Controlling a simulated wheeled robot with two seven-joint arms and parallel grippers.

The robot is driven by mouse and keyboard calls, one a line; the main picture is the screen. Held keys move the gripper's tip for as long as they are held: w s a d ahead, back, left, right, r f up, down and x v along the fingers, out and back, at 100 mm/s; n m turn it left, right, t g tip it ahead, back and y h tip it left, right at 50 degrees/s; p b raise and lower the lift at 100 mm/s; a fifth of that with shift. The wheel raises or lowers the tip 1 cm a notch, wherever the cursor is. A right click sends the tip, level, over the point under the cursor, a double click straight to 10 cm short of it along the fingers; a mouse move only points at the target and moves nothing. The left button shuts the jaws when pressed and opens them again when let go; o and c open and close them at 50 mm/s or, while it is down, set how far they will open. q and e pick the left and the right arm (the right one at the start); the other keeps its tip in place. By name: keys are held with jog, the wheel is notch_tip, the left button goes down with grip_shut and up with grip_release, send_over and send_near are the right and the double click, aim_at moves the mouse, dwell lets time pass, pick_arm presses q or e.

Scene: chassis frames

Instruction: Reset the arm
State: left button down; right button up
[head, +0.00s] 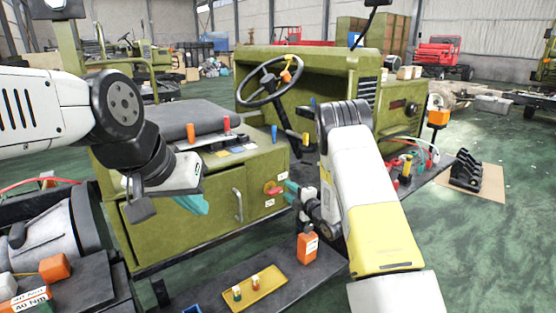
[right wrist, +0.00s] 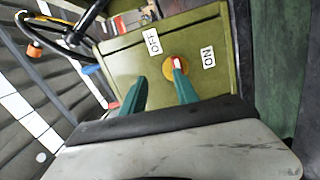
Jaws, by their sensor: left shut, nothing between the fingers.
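A red rotary switch on a yellow disc (head: 272,188) sits on the green panel of the chassis frame. In the right wrist view the switch (right wrist: 175,65) lies between an "OFF" label (right wrist: 152,42) and an "ON" label (right wrist: 208,57). My right gripper (head: 291,187) is in front of this panel; its teal fingers (right wrist: 160,77) stand apart with nothing between them. One fingertip overlaps the switch's lower edge in that view; I cannot tell whether it touches. My left gripper (head: 196,204) is shut and empty, in front of the green cabinet at left.
A steering wheel (head: 270,82) and levers stand above the panel. An orange block (head: 54,268) is at lower left.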

jog(key=d+r+m+h, duration=0.4)
jog(key=d+r+m, duration=0.2)
jog(key=r, duration=0.5)
jog(key=s+d+r+m+g+h, duration=0.3)
jog(key=s+d+r+m, duration=0.1)
jog(key=s+r+m, duration=0.4)
jog(key=s+r+m+g, duration=0.1)
jog(key=s+m+g, duration=0.1)
jog(key=s, duration=0.9)
jog(key=s+r+m+g, duration=0.1)
jog(key=s+r+m, duration=0.1)
jog(key=s, duration=0.9)
jog(key=s+a+r+m+g, duration=0.1)
jog(key=s+m, duration=0.3)
jog(key=s, duration=0.8)
jog(key=shift+r+g+y, duration=0.3)
jog(key=shift+g, duration=0.5)
